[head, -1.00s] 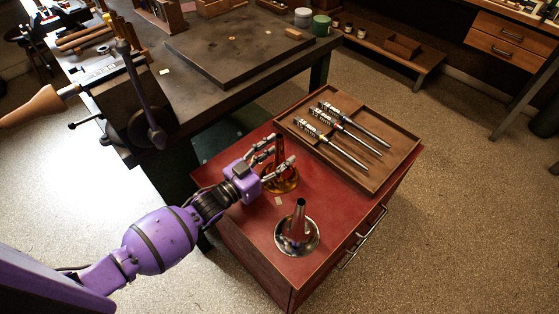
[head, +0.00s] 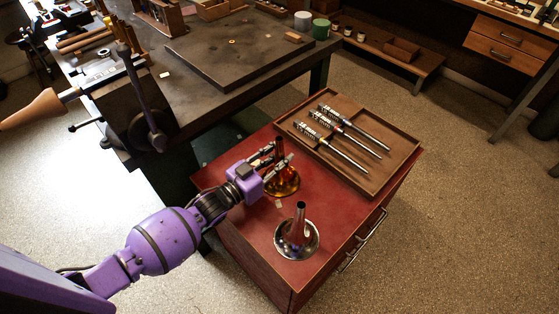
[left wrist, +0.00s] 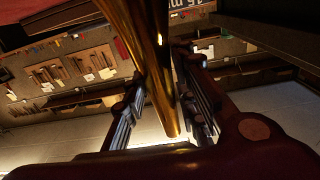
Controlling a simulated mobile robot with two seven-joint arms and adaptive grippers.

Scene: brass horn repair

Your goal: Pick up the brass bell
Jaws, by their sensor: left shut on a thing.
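The brass bell (head: 286,184) stands flare down on the red cabinet top, with its narrow stem pointing up. My left gripper (head: 279,160) is shut on the stem of the brass bell, its fingers on either side. In the left wrist view the golden stem (left wrist: 162,75) runs between the two fingers (left wrist: 170,112). Part of the bell is hidden behind the fingers in the head view. A second, silver-coloured bell (head: 297,238) stands flare down nearer the front of the cabinet. My right gripper is not in view.
The red cabinet (head: 255,238) also bears a brown wooden tray (head: 398,165) with three silver valve-like parts (head: 345,146). A dark workbench (head: 185,105) with a vise (head: 148,125) stands behind and left. A small pale tag (head: 278,204) lies between the bells.

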